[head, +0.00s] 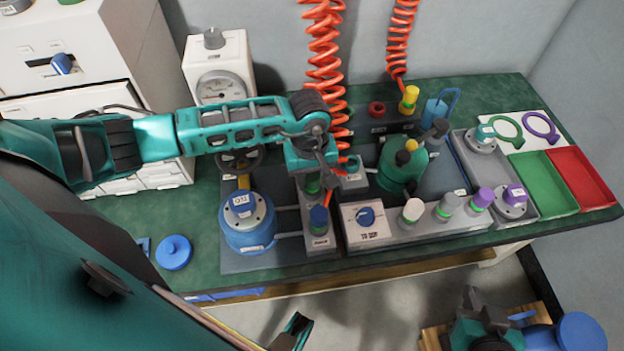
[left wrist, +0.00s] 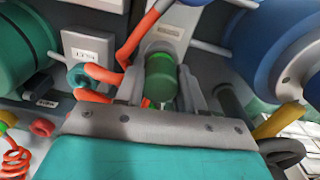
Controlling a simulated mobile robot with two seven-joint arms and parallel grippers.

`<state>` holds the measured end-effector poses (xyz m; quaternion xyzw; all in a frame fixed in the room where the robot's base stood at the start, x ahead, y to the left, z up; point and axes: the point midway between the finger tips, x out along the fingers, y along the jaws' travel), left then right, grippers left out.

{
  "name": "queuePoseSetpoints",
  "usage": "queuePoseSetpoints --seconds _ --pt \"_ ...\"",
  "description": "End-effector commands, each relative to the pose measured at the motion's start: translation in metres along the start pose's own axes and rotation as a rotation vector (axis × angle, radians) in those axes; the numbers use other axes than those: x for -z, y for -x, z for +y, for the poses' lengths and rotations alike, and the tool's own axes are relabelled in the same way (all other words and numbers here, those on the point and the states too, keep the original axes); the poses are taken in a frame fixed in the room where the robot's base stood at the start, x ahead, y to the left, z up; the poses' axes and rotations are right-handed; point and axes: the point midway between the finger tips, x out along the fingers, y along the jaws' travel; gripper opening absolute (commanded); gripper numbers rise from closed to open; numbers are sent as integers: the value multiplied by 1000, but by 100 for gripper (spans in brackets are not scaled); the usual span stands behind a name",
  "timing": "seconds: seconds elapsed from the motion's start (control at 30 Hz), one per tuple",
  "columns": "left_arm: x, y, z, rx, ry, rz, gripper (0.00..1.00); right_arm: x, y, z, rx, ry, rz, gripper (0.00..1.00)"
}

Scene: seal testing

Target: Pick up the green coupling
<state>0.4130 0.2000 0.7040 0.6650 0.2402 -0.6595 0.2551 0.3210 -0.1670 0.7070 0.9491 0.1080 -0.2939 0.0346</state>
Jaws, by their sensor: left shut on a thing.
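The green coupling (left wrist: 161,80) is a short green cylinder in the left wrist view, between the two grey fingers of my left gripper (left wrist: 163,100).
Red coiled hoses (head: 323,45) hang close to my left gripper. A blue pump (head: 247,228) stands to the left and a green vessel (head: 402,170) to the right. Green (head: 541,180) and red (head: 583,180) trays lie at the right.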

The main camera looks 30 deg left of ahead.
Motion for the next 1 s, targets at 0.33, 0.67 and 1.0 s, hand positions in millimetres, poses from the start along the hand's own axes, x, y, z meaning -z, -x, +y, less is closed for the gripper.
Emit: queuePoseSetpoints --seconds 0.33,0.67,1.0 --pt "0 0 0 -1 0 1 4 0 0 1 0 4 1 0" --pt "1 8 1 -3 0 2 4 2 1 1 0 4 2 0" --pt "2 66 2 -4 -2 6 4 7 4 3 -6 7 9 0"
